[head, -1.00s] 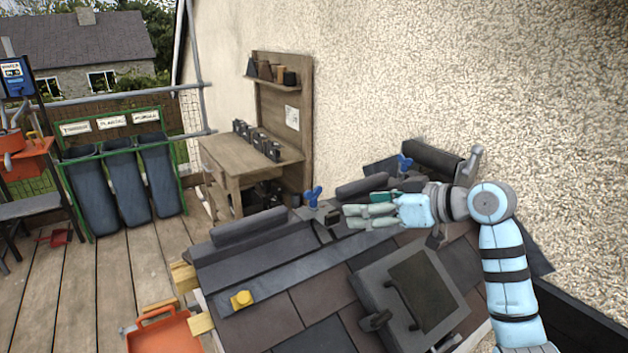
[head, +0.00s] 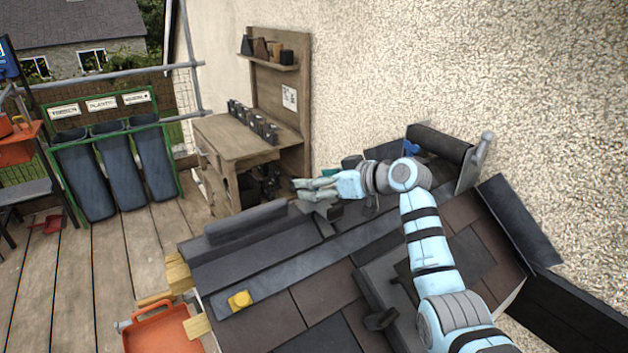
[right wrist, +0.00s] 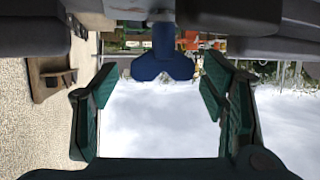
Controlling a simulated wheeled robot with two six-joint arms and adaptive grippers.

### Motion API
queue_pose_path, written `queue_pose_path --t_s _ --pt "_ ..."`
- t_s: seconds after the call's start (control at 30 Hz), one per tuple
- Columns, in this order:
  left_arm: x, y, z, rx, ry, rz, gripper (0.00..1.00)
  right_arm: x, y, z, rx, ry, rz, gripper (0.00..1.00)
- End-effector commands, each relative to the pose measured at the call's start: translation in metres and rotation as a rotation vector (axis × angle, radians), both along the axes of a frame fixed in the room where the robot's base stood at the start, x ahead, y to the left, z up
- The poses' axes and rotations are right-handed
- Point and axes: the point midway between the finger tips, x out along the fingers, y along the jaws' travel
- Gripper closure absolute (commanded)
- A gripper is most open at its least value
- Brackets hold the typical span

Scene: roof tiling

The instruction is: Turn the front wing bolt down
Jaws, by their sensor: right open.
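The front wing bolt (right wrist: 160,66) is blue and shows in the right wrist view, between the two green fingertips, with no clear contact. In the head view my right gripper (head: 308,189) hides it, above the near ridge clamp (head: 327,214). My right gripper, also in the right wrist view (right wrist: 160,88), is open, its fingers on either side of the bolt. A second blue wing bolt (head: 411,147) stands farther back along the ridge, partly behind my arm. My left gripper is out of view.
A dark ridge tile (head: 246,222) lies left of the clamp. A yellow piece (head: 240,300) sits on the roof's lower left. A roof window (head: 368,283) lies under my right arm. The rough wall (head: 440,60) rises behind the roof. An orange tray (head: 160,335) stands at lower left.

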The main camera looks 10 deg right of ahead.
Motion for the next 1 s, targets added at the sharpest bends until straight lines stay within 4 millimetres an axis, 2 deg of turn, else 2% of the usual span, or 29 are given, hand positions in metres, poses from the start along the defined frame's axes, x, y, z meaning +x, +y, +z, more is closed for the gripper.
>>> queue_pose_path --t_s 0.13,0.37,0.7,1.0 --pt "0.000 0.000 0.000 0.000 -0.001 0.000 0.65 0.008 0.008 -0.005 -0.001 0.000 0.000 0.33" --pt "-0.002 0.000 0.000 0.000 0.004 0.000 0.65 0.009 0.009 -0.005 -0.002 0.000 0.002 0.33" --pt "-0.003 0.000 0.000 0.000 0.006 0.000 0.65 0.009 0.009 -0.005 -0.002 0.000 0.002 0.82" --pt "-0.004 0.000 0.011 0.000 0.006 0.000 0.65 0.008 0.009 -0.003 -0.002 0.000 -0.035 0.82"
